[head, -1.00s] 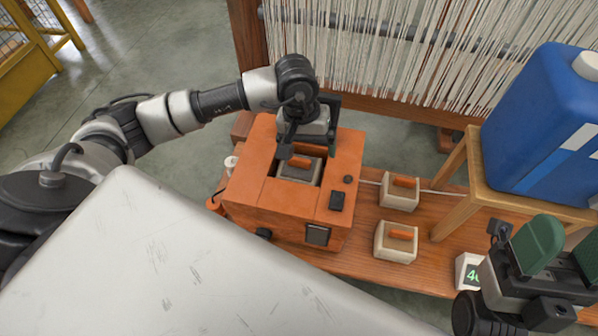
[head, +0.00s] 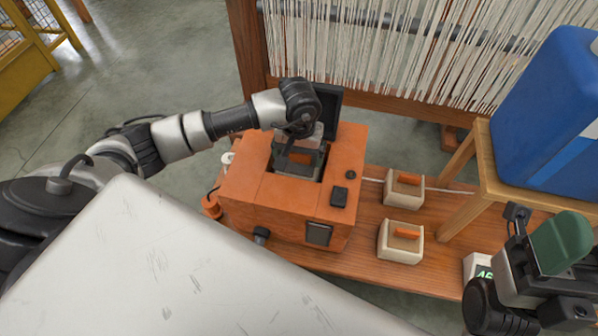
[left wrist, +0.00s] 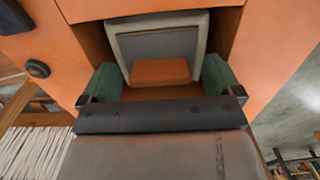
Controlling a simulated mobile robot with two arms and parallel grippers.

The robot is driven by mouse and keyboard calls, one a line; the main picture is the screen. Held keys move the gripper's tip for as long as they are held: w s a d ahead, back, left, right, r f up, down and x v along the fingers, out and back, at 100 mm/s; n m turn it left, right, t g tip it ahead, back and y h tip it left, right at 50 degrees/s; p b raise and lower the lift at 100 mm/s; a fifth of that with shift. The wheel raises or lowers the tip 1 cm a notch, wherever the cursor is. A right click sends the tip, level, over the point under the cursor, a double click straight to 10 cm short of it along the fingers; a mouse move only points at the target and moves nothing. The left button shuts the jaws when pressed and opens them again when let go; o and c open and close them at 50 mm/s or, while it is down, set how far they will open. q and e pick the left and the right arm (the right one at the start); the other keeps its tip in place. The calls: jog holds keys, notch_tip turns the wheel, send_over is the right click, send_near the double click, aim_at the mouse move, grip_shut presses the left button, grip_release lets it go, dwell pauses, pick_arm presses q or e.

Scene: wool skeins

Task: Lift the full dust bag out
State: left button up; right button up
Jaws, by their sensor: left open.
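The full dust bag, a grey-and-cream block with an orange tab, sits in the open bay of the orange machine (head: 265,195). In the left wrist view the bag (left wrist: 160,44) stands in the bay with its orange tab facing me. My left gripper (head: 299,160) is over the bay in the head view. In the left wrist view its green fingers (left wrist: 160,82) are open, one on each side of the tab, with gaps between. The gripper hides part of the bag in the head view. My right gripper (head: 566,250) is at the lower right, partly cut off.
Two cream blocks with orange tabs, one farther (head: 403,190) and one nearer (head: 400,243), stand on the wooden bench (head: 345,262) right of the machine. A blue container (head: 545,120) is on a wooden stool (head: 490,180). A loom with pale threads (head: 400,50) stands behind.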

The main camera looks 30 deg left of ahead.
pick_arm(q)
jog(key=shift+f, duration=0.2)
jog(key=shift+c, duration=0.4)
jog(key=c, duration=1.2)
